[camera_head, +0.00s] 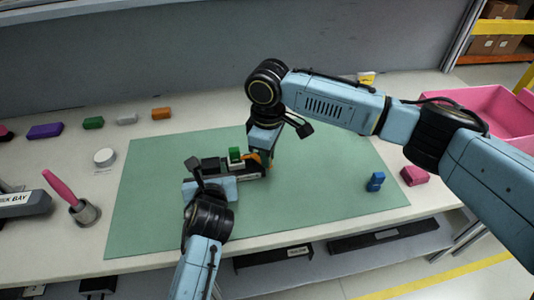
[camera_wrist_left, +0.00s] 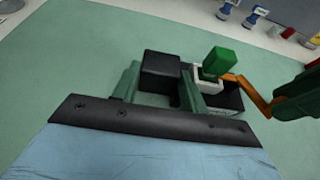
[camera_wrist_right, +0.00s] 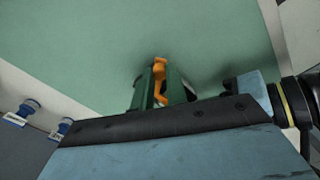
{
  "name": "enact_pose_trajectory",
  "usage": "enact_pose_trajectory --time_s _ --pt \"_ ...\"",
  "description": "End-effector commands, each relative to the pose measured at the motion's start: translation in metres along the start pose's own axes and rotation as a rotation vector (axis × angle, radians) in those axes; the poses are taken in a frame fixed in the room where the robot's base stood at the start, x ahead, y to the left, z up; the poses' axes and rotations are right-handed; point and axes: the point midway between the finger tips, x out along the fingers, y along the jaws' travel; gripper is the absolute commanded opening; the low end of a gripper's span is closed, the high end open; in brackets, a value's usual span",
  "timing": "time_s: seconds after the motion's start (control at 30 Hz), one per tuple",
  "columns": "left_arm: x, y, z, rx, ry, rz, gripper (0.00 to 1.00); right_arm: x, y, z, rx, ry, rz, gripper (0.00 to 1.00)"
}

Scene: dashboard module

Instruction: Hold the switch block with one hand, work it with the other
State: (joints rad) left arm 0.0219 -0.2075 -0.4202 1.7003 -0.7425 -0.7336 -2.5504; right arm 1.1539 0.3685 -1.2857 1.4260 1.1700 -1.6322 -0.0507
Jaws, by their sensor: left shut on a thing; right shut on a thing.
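The switch block is a dark block lying on the green mat (camera_head: 150,210). It carries a green cap (camera_head: 235,154) and an orange lever (camera_head: 251,157). My left gripper (camera_wrist_left: 161,88) is shut on the black end (camera_wrist_left: 160,66) of the block, one finger on each side. In the left wrist view, the green cap (camera_wrist_left: 216,60) stands on a white part beside that end, and the bent orange lever (camera_wrist_left: 252,92) reaches right to my right gripper. My right gripper (camera_wrist_right: 160,88) is shut on the orange lever (camera_wrist_right: 159,68). In the head view both sets of fingertips are mostly hidden.
A blue piece (camera_head: 375,182) and a pink block (camera_head: 414,175) lie to the right, near a pink bin (camera_head: 490,105). Coloured blocks, a white round piece (camera_head: 105,157) and a pink-handled tool in a cup (camera_head: 84,213) are on the left. The mat's front is clear.

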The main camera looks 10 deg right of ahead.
Motion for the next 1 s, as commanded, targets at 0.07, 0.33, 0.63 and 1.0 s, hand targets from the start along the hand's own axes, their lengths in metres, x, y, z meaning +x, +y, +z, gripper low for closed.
enact_pose_trajectory --time_s 0.07,0.33,0.63,1.0 --pt "0.0 0.0 -0.001 0.001 0.002 0.001 0.07 0.0 0.001 0.0 0.001 -0.001 0.002 0.0" --pt "0.0 0.001 -0.001 0.001 0.002 0.001 0.07 0.0 0.001 0.0 0.002 -0.001 0.002 0.37" --pt "0.0 0.0 -0.001 0.001 0.002 0.001 0.07 -0.003 0.001 0.0 0.002 0.0 0.002 0.37" --pt "0.0 0.0 -0.001 0.001 0.002 0.001 0.07 -0.07 0.001 -0.001 0.002 0.003 0.003 0.37"
